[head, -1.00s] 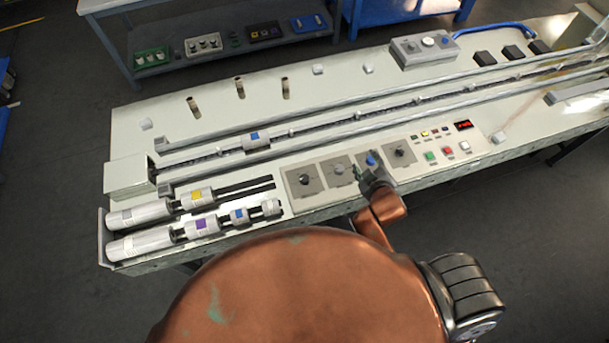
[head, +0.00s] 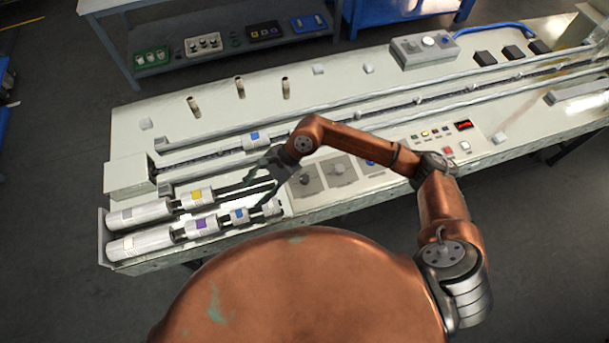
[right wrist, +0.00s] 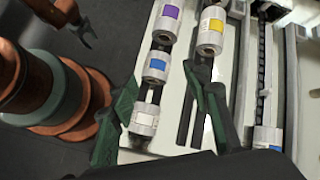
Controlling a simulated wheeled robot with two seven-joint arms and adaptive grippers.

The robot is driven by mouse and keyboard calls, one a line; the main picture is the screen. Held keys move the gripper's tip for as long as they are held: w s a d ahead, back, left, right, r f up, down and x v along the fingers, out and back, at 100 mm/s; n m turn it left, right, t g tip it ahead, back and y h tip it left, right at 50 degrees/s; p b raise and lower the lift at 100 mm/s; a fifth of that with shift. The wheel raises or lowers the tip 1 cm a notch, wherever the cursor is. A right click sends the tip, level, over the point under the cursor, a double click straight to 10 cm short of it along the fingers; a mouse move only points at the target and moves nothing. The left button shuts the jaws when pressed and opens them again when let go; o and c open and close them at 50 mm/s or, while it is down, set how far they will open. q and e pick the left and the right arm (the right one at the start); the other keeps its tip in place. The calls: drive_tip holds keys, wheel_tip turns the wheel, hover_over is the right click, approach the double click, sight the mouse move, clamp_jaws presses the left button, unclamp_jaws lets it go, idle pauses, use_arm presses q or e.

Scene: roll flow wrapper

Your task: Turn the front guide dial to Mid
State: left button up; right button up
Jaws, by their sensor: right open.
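A row of dials on square plates sits on the machine's front panel. The leftmost dial (head: 305,179) is dark, the one beside it (head: 337,168) is grey, and the blue one (head: 370,163) is partly hidden by my right arm, which covers the rest. Their markings are too small to read, so I cannot tell which is the front guide dial. My right gripper (head: 262,178) is open and empty, left of the dials, above the shaft ends. In the right wrist view its fingers (right wrist: 162,82) straddle the blue-labelled collar's area. My left gripper (right wrist: 86,33) appears open, off the machine.
Shafts carry a yellow-labelled roller (head: 197,196), a purple-labelled roller (head: 202,226), a blue-labelled collar (head: 239,216) and a white end collar (right wrist: 144,119). Long rails (head: 390,105) run behind. Red button (head: 448,150) and display (head: 464,125) are at right.

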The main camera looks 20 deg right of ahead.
drive_tip(key=w+d+f+n+h, duration=0.1)
drive_tip(key=w+d+f+h, duration=0.2)
drive_tip(key=d, duration=0.4)
drive_tip(key=n+h, duration=0.2)
drive_tip(key=h, duration=0.3)
hover_over(305, 177)
drive_tip(key=shift+a+f+t, duration=0.1)
drive_tip(key=shift+f+t, duration=0.3)
drive_tip(key=shift+f, duration=0.4)
wheel_tip(305, 177, down, 6)
drive_tip(key=shift+s+r+p, duration=0.1)
drive_tip(key=shift+p, duration=0.35)
drive_tip(key=shift+f, duration=0.8)
drive_tip(key=shift+c, duration=0.4)
drive_tip(key=c, duration=1.1)
